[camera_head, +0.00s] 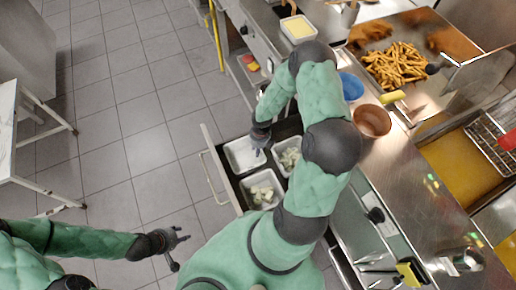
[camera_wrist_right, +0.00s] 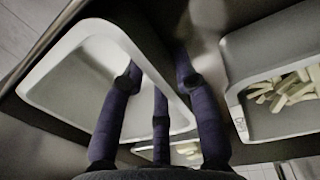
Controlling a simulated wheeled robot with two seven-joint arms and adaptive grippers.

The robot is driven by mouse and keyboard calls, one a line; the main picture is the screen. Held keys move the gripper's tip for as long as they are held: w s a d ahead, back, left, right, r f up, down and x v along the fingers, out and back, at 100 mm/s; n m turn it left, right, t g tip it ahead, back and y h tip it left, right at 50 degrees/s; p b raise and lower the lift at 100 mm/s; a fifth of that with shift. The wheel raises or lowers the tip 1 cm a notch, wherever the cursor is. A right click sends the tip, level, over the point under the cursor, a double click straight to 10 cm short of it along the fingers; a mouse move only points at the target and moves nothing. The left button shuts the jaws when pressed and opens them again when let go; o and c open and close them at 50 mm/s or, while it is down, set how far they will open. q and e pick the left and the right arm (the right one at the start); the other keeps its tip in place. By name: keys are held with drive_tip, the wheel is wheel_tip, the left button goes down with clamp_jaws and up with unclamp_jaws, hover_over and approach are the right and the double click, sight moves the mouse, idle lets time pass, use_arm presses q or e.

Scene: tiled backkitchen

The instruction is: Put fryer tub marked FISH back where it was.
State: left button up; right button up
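An open drawer holds white tubs. An empty white tub (camera_head: 233,150) sits at its left; the wrist view shows it large (camera_wrist_right: 62,75). My right gripper (camera_head: 262,140) is over this tub's right side. In the wrist view its dark fingers (camera_wrist_right: 158,75) are spread, on both sides of the tub's right wall, with gaps showing; firm contact cannot be seen. No FISH marking is readable. A tub with pale pieces (camera_head: 262,190) is in front, and another (camera_head: 290,158) is to the right. My left gripper (camera_head: 175,243) is open and empty over the floor.
The drawer front (camera_head: 214,170) juts into the tiled floor. The steel counter carries a blue bowl (camera_head: 351,86), a brown pot (camera_head: 372,121), fries (camera_head: 396,64) and a tub of yellow food (camera_head: 298,28). A white table (camera_head: 30,150) stands at the left. The floor between is clear.

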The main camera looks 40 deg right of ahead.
wheel_tip(320, 180, up, 12)
drive_tip(key=p, duration=0.7)
drive_tip(key=shift+d+r, duration=0.15)
drive_tip(key=shift+d, duration=0.25)
drive_tip(key=shift+s, duration=0.15)
